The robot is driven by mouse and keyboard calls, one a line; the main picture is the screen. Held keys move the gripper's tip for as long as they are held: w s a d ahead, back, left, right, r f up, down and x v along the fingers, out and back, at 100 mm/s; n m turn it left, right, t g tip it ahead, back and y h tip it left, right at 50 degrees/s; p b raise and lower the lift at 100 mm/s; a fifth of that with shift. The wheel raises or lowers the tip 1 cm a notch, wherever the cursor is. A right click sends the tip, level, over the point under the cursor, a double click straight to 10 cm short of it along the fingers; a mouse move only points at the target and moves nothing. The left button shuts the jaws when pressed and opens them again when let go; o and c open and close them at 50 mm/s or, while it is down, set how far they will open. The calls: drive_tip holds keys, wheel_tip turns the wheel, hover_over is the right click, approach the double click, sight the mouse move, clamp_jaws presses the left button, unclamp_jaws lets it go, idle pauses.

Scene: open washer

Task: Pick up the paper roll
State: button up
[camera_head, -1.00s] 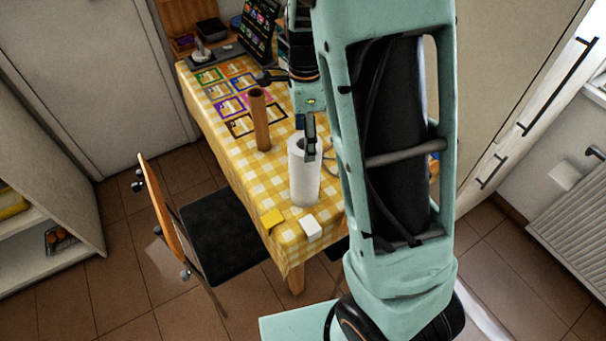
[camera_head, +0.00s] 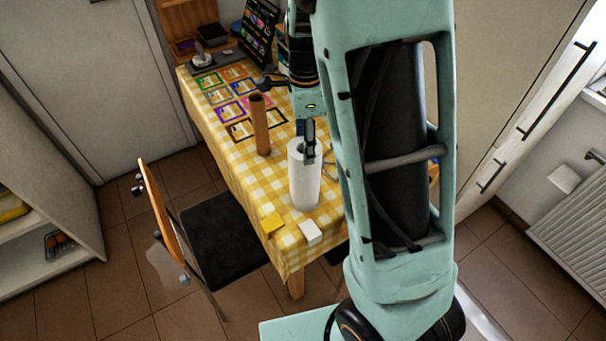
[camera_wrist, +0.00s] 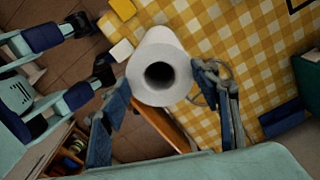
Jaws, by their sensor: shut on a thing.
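The white paper roll (camera_head: 304,186) stands upright at the near part of the checked table, and its top with the dark core hole faces the wrist view (camera_wrist: 161,72). My gripper (camera_head: 309,143) comes over its upper end from the far side. In the wrist view one finger is on each side of the roll, and my gripper is shut on it. One finger shows at the rim in the head view; the other is hidden. I cannot tell whether the roll's base touches the cloth.
A brown cylinder (camera_head: 260,124) stands upright to the left of the roll. A yellow block (camera_head: 272,222) and a white block (camera_head: 311,232) lie near the table's front edge. A chair (camera_head: 220,232) stands at the table's left side. Coloured cards and a tablet-like display (camera_head: 259,31) are farther back.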

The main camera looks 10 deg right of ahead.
drive_tip(key=shift+r+p, duration=0.8)
drive_tip(key=shift+r, duration=0.25)
wheel_tip(320, 180, up, 6)
drive_tip(key=p, duration=0.5)
